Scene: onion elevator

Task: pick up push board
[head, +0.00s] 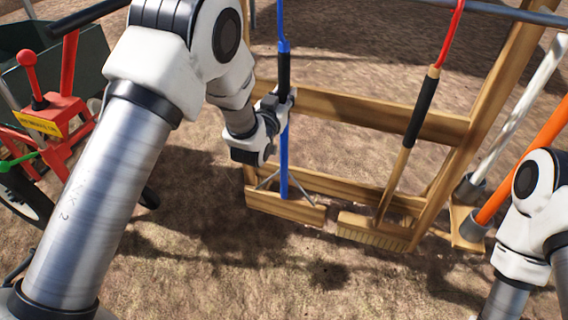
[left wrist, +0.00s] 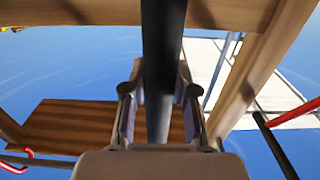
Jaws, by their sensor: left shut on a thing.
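The push board (head: 284,170) has a blue handle with a black grip and a flat wooden board at its foot. It hangs upright at the wooden rack, its board low near the ground. My left gripper (head: 284,97) is shut on the handle at about the black grip. In the left wrist view the fingers of my left gripper (left wrist: 160,95) stand on either side of the dark handle (left wrist: 163,45). My right arm shows at the lower right of the head view, but its gripper is out of view.
The wooden rack (head: 375,115) surrounds the tool. A broom (head: 372,234) with a red and black handle hangs just right of it. White and orange poles stand farther right. A green cart with red parts (head: 62,112) is at the left. Bare soil lies in front.

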